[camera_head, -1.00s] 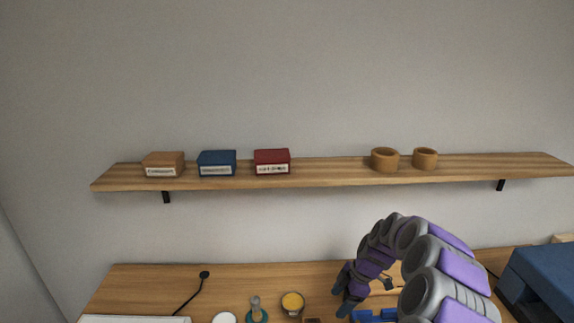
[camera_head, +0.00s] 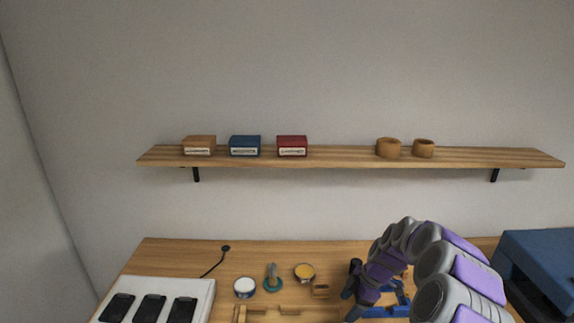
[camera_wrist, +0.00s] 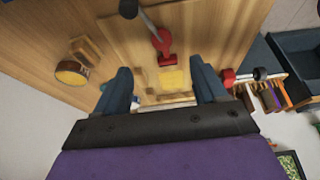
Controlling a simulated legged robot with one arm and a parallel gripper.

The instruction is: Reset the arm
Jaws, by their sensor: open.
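My gripper (camera_head: 352,279) is at the end of my purple and grey arm, low over the right part of the wooden table (camera_head: 150,262). In the wrist view its two dark fingers (camera_wrist: 163,92) are spread apart, and nothing is held between them. Below the gap, a wooden board carries a red tool (camera_wrist: 160,42) and a yellow patch (camera_wrist: 171,79). My arm hides part of the table's right side in the head view.
A wall shelf (camera_head: 340,157) holds three boxes and two round wooden cups. A white tray with black items (camera_head: 206,290) is at left. A white jar (camera_head: 244,287), teal-based item (camera_head: 273,279) and yellow-topped jar (camera_head: 305,272) stand mid-table. A blue bin (camera_head: 548,262) is at right.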

